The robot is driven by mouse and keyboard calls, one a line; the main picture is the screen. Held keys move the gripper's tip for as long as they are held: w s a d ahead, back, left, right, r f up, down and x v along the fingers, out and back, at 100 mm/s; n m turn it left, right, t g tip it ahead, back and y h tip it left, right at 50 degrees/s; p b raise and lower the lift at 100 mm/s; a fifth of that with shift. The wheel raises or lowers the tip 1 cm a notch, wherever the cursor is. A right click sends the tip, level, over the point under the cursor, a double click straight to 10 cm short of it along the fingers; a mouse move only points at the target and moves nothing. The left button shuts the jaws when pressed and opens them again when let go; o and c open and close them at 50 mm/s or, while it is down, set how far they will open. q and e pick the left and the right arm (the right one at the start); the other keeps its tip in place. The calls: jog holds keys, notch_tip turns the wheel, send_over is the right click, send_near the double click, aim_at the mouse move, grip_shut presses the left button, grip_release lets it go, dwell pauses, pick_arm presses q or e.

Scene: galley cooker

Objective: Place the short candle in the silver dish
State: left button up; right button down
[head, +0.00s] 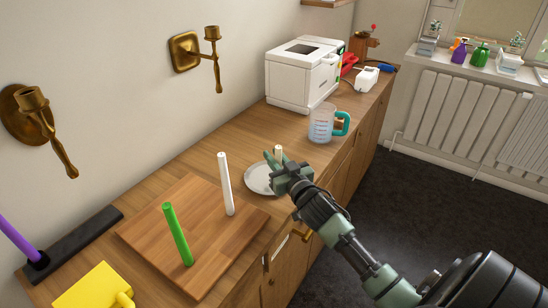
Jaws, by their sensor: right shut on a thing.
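The short candle (278,149) is pale cream; its top shows above my right gripper's fingers. My right gripper (279,158) is shut on it, and the candle looks roughly upright. The silver dish (256,181) is a shallow round plate on the wooden counter. The gripper is at the dish's right side, partly covering it. The candle's lower end is hidden by the fingers, so I cannot tell whether it touches the dish. My left gripper is not in view.
A wooden board (190,215) left of the dish carries a tall white candle (225,183) and a green candle (178,234). A measuring jug (321,123) and a white appliance (303,75) stand behind. Brass sconces (198,52) hang on the wall.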

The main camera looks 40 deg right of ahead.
jog(key=c, duration=1.3)
grip_release()
jog(key=shift+f, duration=0.1)
jog(key=shift+c, duration=0.2)
jog(key=s, duration=0.4)
jog(key=s+a, duration=0.1)
jog(key=s, duration=0.7)
jog(key=shift+a+r+b, duration=0.2)
jog(key=shift+a+b, duration=0.1)
jog(key=shift+b, duration=0.05)
